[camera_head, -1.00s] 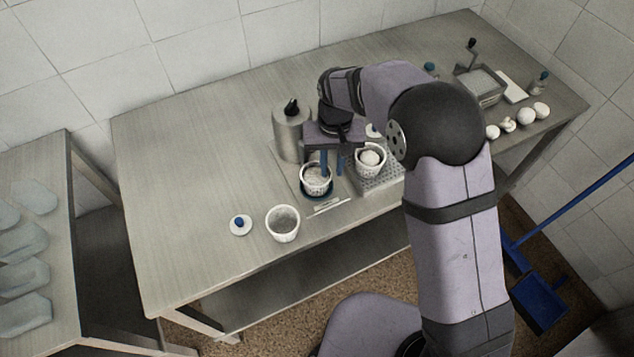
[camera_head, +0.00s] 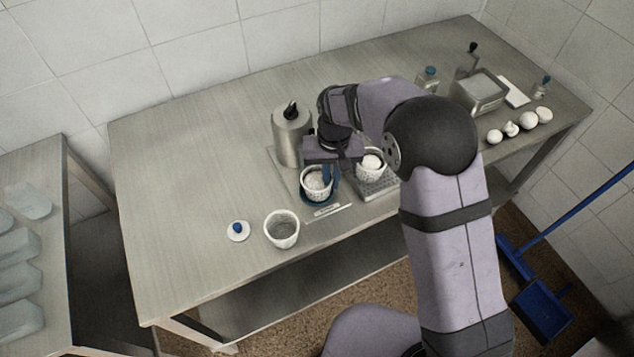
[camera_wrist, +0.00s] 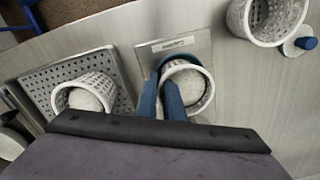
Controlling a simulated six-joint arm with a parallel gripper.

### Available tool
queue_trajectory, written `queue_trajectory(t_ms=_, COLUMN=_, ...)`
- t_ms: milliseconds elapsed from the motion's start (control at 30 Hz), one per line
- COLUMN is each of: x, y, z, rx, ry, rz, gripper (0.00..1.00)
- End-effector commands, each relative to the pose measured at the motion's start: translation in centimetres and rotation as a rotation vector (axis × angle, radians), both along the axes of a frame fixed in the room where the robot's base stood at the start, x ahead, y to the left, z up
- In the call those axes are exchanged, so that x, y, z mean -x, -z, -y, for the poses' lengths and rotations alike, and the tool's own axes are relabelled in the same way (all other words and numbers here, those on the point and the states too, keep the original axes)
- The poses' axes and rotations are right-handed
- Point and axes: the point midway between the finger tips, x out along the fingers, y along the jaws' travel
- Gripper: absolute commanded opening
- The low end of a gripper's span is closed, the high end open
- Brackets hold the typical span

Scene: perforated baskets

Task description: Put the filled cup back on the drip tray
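A white perforated cup (camera_head: 315,184) with white contents stands in a dark blue round holder (camera_wrist: 205,72) on a flat metal plate with a small label. My gripper (camera_head: 330,180) points down at this cup's right side. In the wrist view its two blue fingers (camera_wrist: 161,92) are close together, astride the cup's rim, and appear shut on the wall. The fingertips are partly hidden. The perforated drip tray (camera_head: 382,192) lies just right of it; another white cup (camera_head: 371,170) with white contents stands on it. The tray also shows in the wrist view (camera_wrist: 45,78).
An open perforated cup (camera_head: 281,230) and a white lid with a blue knob (camera_head: 238,231) stand to the left. A metal canister (camera_head: 291,135) is close behind the gripped cup. Several white round items (camera_head: 527,120) and a metal box (camera_head: 478,93) are at far right. The table's left is clear.

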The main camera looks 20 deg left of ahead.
Motion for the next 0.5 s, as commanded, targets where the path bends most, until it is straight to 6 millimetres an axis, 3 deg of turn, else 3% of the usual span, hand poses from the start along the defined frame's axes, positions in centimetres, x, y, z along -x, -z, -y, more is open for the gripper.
queue_trajectory(t_ms=267, x=0.1, y=0.1, z=0.3, rx=0.008, ry=-0.001, rz=-0.005, gripper=0.00)
queue_trajectory(t_ms=500, x=0.1, y=-1.0, z=0.3, rx=0.008, ry=-0.001, rz=-0.005, gripper=0.00)
